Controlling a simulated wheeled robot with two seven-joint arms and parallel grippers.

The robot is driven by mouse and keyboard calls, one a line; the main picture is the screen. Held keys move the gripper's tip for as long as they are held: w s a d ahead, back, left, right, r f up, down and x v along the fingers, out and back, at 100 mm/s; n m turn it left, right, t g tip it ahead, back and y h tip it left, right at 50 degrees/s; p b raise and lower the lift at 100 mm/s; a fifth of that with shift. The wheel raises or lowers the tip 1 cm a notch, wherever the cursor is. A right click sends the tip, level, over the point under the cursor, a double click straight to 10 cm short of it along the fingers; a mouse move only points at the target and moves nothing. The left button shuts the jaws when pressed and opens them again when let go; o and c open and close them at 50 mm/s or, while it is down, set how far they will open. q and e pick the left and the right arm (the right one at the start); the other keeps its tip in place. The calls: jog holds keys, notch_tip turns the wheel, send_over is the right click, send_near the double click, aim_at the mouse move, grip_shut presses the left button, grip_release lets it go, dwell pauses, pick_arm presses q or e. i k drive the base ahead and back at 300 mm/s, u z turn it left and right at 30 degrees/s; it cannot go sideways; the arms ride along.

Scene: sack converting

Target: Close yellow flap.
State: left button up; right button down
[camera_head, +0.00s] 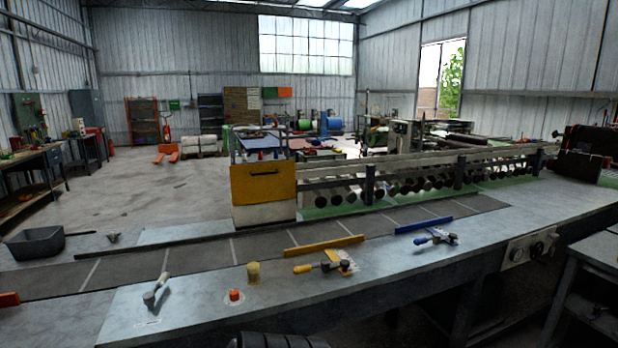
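A long thin yellow strip (323,245) stands on the near edge of the dark conveyor belt, set at a slight angle. A yellow-handled clamp (325,266) sits on the grey bench just in front of it. Behind the belt, a yellow panel (264,183) with a dark handle covers the front of a cabinet. The panel looks upright and flush. I cannot tell which yellow part is the flap. Neither gripper shows; only a dark ribbed shape, perhaps part of me, shows at the bottom edge.
A blue strip (424,225) and blue-handled clamp (435,238) are to the right. A grey lever (156,290), red button (234,295) and yellow cylinder (253,272) stand on the bench (200,315). A dark tray (36,243) is at left. Rollers line the machine behind.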

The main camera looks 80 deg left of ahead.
aim_at(269, 182)
jog(key=i, duration=1.9)
jog(key=u, duration=3.25)
